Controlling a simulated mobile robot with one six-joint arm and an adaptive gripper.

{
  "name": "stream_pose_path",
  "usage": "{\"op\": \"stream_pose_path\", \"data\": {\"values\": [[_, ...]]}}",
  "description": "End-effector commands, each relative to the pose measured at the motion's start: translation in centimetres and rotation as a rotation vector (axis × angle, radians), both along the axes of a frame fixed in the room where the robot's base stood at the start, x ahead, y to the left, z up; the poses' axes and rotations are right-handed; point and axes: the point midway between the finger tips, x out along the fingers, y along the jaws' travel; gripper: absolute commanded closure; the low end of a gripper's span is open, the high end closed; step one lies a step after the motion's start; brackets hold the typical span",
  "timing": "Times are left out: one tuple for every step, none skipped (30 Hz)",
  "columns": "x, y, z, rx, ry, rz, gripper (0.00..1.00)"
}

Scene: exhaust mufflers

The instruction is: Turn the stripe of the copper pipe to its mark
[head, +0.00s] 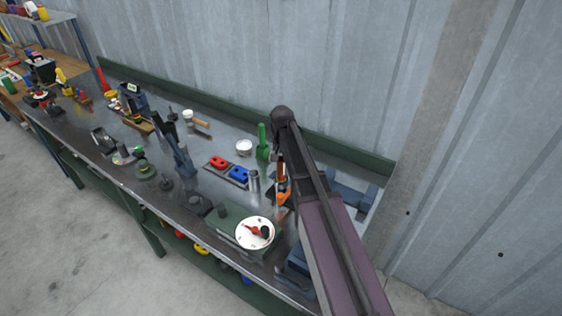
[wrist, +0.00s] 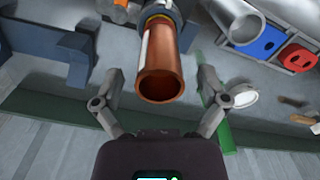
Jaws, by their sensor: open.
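The copper pipe (wrist: 162,72) shows in the wrist view as an open-ended tube pointing toward my gripper, with a pale stripe along its left side. Its far end sits in a dark collar with a yellowish ring. I cannot make out the mark clearly. My gripper (wrist: 160,88) is open, with one finger on each side of the pipe's open end and gaps between them. In the head view the copper pipe (head: 281,168) is a small piece partly hidden behind my arm, and the gripper's fingers cannot be told apart there.
A silver tube (wrist: 237,20) stands close right of the pipe, near blue (wrist: 266,42) and red (wrist: 297,57) blocks. A dark blue bracket (wrist: 60,55) is to the left. A green upright (head: 263,143) and a white dial (head: 254,233) stand on the crowded bench.

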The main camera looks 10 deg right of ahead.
Motion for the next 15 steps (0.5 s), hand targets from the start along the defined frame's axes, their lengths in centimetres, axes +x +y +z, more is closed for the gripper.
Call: {"op": "stream_pose_path", "data": {"values": [[0.0,0.01,-0.6,0.0,0.0,0.0,0.07],[0.0,0.01,-0.73,0.0,0.0,0.0,0.07],[0.0,0.01,-0.87,0.0,0.0,0.0,0.07],[0.0,0.01,-0.96,0.0,0.0,0.0,0.07],[-0.01,0.01,-1.04,0.0,0.0,0.0,0.07],[0.0,0.01,-1.12,0.0,0.0,0.0,0.07],[0.0,0.01,-1.16,0.0,0.0,0.0,0.07],[0.0,0.01,-1.2,0.0,0.0,0.0,0.07],[-0.01,0.01,-1.22,0.0,0.0,0.0,0.07],[0.0,0.01,-1.23,0.0,0.0,0.0,0.07],[0.0,0.01,-1.24,0.0,0.0,0.0,0.07],[0.0,0.01,-1.23,0.0,0.0,0.0,0.07],[0.0,0.01,-1.22,0.0,0.0,0.0,0.07],[0.0,0.01,-1.22,0.0,0.0,0.0,0.07],[0.0,0.01,-1.21,0.0,0.0,0.0,0.07]]}}
